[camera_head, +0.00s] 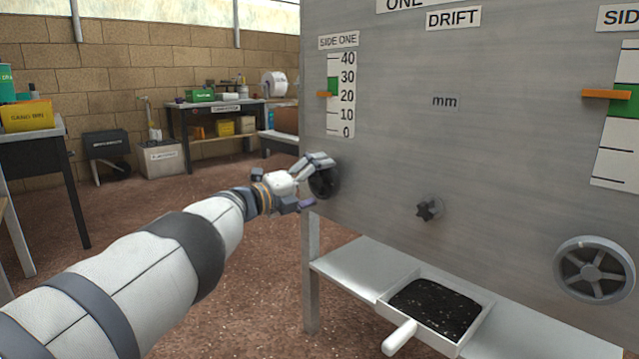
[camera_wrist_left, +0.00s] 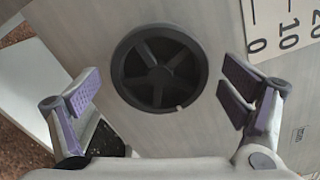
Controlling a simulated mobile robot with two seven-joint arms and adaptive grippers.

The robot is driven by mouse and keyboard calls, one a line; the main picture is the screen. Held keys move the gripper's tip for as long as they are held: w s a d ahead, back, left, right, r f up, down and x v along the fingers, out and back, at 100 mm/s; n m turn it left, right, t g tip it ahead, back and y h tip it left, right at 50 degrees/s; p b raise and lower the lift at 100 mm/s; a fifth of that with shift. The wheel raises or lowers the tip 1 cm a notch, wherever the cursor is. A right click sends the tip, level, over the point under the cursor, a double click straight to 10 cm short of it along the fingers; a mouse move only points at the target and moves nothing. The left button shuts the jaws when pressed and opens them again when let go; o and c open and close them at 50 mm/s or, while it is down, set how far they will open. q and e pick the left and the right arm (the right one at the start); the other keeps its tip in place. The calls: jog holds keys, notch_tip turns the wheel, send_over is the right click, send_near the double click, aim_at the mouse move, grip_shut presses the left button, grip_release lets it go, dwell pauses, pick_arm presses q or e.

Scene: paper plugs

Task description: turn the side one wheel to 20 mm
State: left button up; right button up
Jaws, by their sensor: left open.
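The side one wheel (camera_head: 325,182) is a dark spoked handwheel low on the panel's left part. In the left wrist view the wheel (camera_wrist_left: 159,68) sits between the fingers, with a small pale mark at its lower right rim. My left gripper (camera_head: 311,182) is in front of the wheel and partly hides it. Its purple-padded fingers (camera_wrist_left: 160,92) are open, with gaps on both sides of the rim; I see no contact. The side one scale (camera_head: 347,95) runs 0 to 40, with a green band. Its orange pointer (camera_head: 325,94) stands close to 20. My right gripper is out of view.
A larger grey handwheel (camera_head: 594,270) and a second scale (camera_head: 617,120) are on the panel's right. A small black knob (camera_head: 429,209) is between the wheels. Below, a metal shelf (camera_head: 350,262) holds a white-handled tray (camera_head: 475,325) of dark material. Benches stand at the back left.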

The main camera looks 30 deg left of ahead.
aim_at(320, 182)
pick_arm(q)
jog(key=p, duration=0.1)
jog(key=s+p, duration=0.2)
jog(key=shift+s+a+r+p, duration=0.15)
jog(key=shift+a+r+p, duration=0.2)
jog(key=shift+a+r, duration=0.05)
jog(key=shift+s+a+f+p, duration=0.15)
jog(key=shift+s+p, duration=0.25)
jog(key=shift+s+a+f+p, duration=0.1)
jog(key=shift+s+p, duration=0.25)
jog(key=shift+f, duration=0.15)
jog(key=shift+n, duration=0.9)
jog(key=n, duration=0.5)
jog(key=shift+n+p, duration=0.3)
jog(key=shift+p, duration=0.05)
jog(key=n, duration=0.4)
jog(key=shift+n, duration=0.3)
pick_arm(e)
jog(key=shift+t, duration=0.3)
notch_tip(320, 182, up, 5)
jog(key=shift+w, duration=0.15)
